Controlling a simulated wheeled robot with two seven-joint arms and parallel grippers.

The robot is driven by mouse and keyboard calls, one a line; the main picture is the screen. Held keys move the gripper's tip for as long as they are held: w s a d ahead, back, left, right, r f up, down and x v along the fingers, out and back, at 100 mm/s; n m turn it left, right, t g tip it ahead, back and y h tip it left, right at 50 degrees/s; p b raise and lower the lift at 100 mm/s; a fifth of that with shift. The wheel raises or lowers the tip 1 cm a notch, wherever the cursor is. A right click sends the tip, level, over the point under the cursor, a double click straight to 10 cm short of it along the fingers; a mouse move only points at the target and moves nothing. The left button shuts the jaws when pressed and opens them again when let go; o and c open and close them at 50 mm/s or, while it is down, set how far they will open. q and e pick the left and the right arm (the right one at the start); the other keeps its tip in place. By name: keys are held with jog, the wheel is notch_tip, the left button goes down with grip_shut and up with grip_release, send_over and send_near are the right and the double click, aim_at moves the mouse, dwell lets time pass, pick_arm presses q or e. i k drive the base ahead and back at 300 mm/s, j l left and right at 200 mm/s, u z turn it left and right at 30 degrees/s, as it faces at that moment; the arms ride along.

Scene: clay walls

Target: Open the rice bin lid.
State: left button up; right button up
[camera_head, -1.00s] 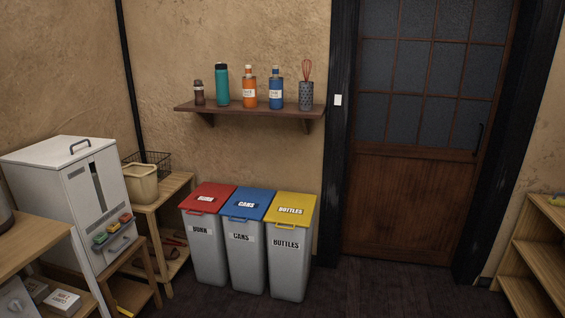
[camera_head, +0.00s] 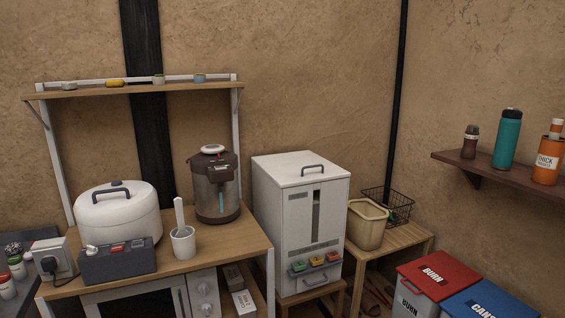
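The rice bin (camera_head: 300,230) is a tall white box standing on a low wooden stool, right of the wooden counter. The front has a narrow vertical window, a row of coloured buttons (camera_head: 315,262) and a small handle low down. Neither of my grippers is in view.
The counter (camera_head: 228,247) left of the bin holds a white rice cooker (camera_head: 117,212), a hot-water pot (camera_head: 215,186) and a cup (camera_head: 183,243). Right of the bin, a small table (camera_head: 409,236) holds a beige tub (camera_head: 366,226) and wire basket (camera_head: 389,207). A red-lidded trash bin (camera_head: 438,272) stands front right.

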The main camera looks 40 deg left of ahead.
aim_at(295, 168)
jog(key=i+l+u, duration=0.1)
jog(key=i+u, duration=0.35)
jog(key=i+l+u, duration=0.15)
jog(key=u, duration=0.35)
jog(key=i+l+u, duration=0.7)
jog(key=k+j, duration=0.1)
